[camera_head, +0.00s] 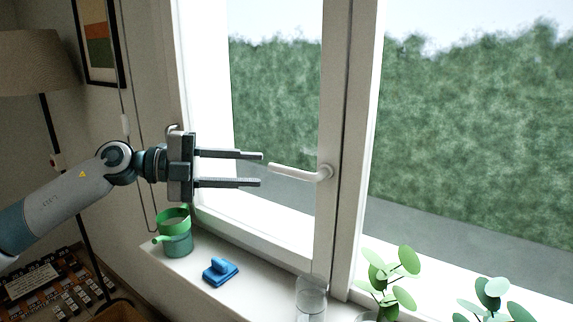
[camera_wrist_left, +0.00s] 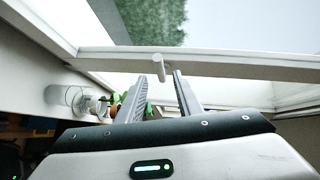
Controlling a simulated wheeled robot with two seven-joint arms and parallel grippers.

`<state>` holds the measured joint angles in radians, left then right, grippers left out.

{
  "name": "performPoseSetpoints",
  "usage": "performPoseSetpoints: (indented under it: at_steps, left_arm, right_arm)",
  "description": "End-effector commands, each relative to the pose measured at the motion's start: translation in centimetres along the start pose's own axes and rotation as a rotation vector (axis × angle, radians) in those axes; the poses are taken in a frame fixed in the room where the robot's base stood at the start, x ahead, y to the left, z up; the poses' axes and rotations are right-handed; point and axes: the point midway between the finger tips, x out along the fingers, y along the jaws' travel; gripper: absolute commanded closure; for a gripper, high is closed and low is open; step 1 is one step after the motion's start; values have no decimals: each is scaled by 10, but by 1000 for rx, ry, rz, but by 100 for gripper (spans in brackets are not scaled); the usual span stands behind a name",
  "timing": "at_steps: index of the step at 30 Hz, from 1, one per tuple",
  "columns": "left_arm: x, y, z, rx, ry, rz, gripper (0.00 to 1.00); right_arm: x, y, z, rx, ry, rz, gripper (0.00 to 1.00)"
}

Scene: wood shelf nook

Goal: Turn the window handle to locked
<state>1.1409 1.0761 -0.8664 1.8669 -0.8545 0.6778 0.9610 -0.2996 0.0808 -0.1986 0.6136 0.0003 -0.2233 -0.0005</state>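The white window handle (camera_head: 296,173) is on the middle window frame in the head view. Its lever points left, roughly horizontal, tilted slightly up at its free end. In the left wrist view the handle (camera_wrist_left: 158,66) shows just beyond the fingertips. My left gripper (camera_head: 261,169) comes in from the left with its two fingers apart, one above the other. Its fingertips are close to the lever's free end, and no grip on it shows. The left gripper also shows in the wrist view (camera_wrist_left: 168,78), with nothing between its fingers. My right gripper is not in view.
On the white sill (camera_head: 263,292) below stand a green watering can (camera_head: 176,240), a blue object (camera_head: 220,271), a clear glass jar (camera_head: 311,298) and leafy plants (camera_head: 391,272). A floor lamp (camera_head: 36,62) stands at the left.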

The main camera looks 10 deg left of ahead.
Motion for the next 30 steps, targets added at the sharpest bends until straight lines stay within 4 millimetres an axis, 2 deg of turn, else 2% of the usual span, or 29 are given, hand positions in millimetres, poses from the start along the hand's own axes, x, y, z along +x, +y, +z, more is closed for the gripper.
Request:
performPoseSetpoints:
  at_steps: [1,6,12,18,28,29,30]
  left_arm:
    - [10,-4,-1,-1,4,0,68]
    - [41,-3,-1,-2,3,1,68]
    - [69,-2,-1,-1,2,0,68]
    - [82,0,0,0,1,1,68]
    - [84,0,0,-1,0,0,68]
    - [84,0,0,-1,0,0,72]
    - [84,0,0,-1,0,0,82]
  right_arm:
    - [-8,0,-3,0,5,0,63]
    - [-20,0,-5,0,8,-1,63]
    - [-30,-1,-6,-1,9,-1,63]
    - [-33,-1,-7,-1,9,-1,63]
    - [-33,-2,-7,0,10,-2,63]
    - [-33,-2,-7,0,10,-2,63]
    - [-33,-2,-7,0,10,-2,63]
